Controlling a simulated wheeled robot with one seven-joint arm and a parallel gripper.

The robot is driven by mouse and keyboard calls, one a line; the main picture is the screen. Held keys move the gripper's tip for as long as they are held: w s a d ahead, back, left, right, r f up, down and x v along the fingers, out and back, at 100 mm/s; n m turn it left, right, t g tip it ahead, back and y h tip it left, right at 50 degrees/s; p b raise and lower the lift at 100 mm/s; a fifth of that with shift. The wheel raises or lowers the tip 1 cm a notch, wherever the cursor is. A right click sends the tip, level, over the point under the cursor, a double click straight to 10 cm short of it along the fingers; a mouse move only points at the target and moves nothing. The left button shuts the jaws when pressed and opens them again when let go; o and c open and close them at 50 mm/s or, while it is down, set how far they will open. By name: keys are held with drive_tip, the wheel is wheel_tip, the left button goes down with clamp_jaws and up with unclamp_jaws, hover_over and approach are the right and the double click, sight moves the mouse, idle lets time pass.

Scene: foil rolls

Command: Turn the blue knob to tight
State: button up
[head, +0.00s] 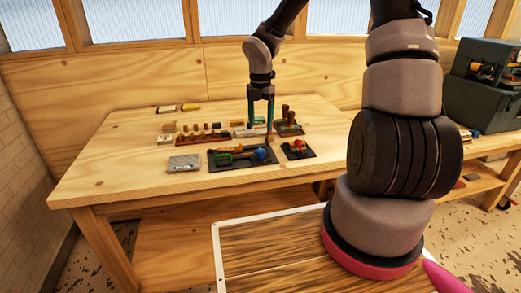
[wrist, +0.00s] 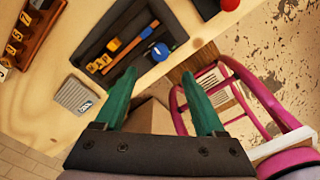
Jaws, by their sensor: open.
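The blue knob (head: 262,154) sits at the right end of a dark tray (head: 216,165) near the table's front edge. In the wrist view the blue knob (wrist: 160,51) is round with a small pale mark, at a corner of the dark tray (wrist: 97,28). Whether it is tight cannot be told. My gripper (head: 260,125) points down with its green fingers apart and nothing between them. In the wrist view the knob appears just past the gap between the fingertips (wrist: 159,73), apart from both.
A grey labelled block (head: 184,163) lies left of the tray. A wooden rack (head: 202,138) and other small parts stand behind. The table's left side is clear. A dark green machine (head: 485,85) stands far right.

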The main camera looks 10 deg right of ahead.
sight(261, 150)
wheel_tip(261, 150, down, 10)
drive_tip(key=shift+f, duration=0.25)
idle(0.3)
clamp_jaws()
